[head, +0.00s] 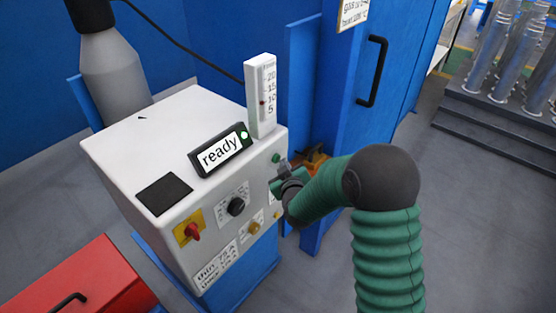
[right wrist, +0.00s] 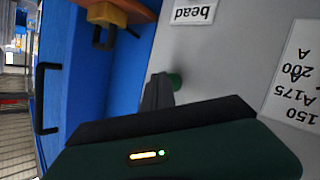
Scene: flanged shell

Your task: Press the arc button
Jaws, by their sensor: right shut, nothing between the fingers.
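The white control box (head: 130,150) has a green button (head: 276,158) high on the right part of its front panel. The button also shows in the right wrist view (right wrist: 176,82), partly hidden behind my fingers. I cannot read a label that names it as the arc button. My right gripper (head: 283,169) is shut and empty, with its tips at the panel just beside the green button. The shut fingers also show in the right wrist view (right wrist: 158,90). I cannot tell whether they touch the button. My left gripper is not in view.
The panel also has a dark knob (head: 236,206), a red switch on a yellow plate (head: 190,232) and a yellow knob (head: 254,228). A display reading "ready" (head: 220,150) and an upright gauge (head: 261,95) stand on top. A blue cabinet (head: 345,95) stands behind my right arm.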

